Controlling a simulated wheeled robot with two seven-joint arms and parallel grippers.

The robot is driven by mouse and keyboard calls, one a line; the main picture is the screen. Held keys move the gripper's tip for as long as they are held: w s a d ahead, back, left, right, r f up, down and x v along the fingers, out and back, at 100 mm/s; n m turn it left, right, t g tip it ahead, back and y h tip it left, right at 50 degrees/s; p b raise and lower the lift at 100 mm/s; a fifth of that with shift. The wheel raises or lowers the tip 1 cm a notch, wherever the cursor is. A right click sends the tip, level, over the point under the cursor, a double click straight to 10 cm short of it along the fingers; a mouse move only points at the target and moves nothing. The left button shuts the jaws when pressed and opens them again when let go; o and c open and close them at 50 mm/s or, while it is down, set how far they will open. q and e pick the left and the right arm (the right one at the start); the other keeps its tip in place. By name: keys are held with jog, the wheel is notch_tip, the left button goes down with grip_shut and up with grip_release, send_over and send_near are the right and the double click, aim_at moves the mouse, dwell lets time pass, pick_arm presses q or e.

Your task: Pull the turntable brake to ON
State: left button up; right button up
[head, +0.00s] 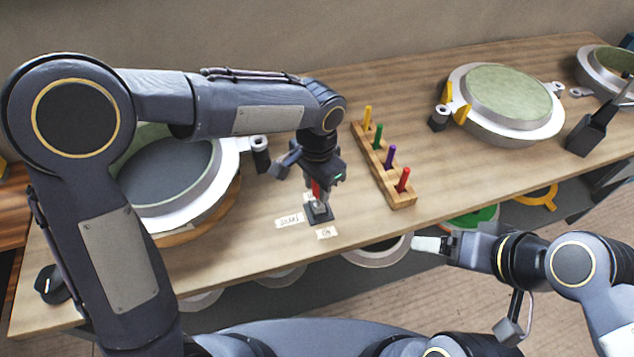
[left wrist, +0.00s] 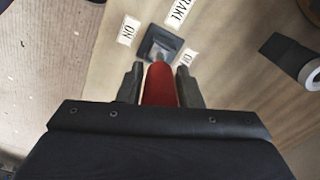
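The turntable brake is a lever with a red handle (head: 316,188) on a small black base (head: 321,214) near the table's front edge. In the left wrist view the red handle (left wrist: 160,85) rises from the black base (left wrist: 160,42). An "ON" label (left wrist: 128,30) lies left of the base, a "BRAKE" label (left wrist: 180,10) beyond it, and a partly hidden label (left wrist: 187,58) to the right. The lever's exact tilt is unclear. My right gripper (head: 430,244) is in front of the table, away from the lever.
A wooden rack (head: 400,199) with coloured pegs stands right of the lever. A round mould (head: 190,210) sits at the left, partly behind my left arm. Another round mould (head: 510,100) is at the back right.

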pick_arm(q)
grip_shut()
jog(key=s+f+t+y+b, duration=0.1)
jog(key=s+t+b, duration=0.1)
jog(key=b, duration=0.4)
jog(key=s+d+f+t+y+b, duration=0.1)
jog(key=s+t+b, duration=0.1)
jog(key=t+b, duration=0.2)
jog(key=s+d+f+t+y+b, duration=0.1)
jog(key=s+f+t+b, duration=0.1)
jog(key=b, duration=0.8)
jog(key=shift+s+d+t, duration=0.15)
jog(key=shift+s+t, duration=0.3)
jog(key=shift+t, duration=0.45)
jog(key=shift+s+f+t+b, duration=0.2)
jog(key=shift+t+b, duration=0.2)
jog(key=shift+b, duration=0.45)
jog(key=shift+o, duration=2.1)
grip_release()
jog(key=shift+s+d+r, duration=0.1)
jog(key=shift+r, duration=0.05)
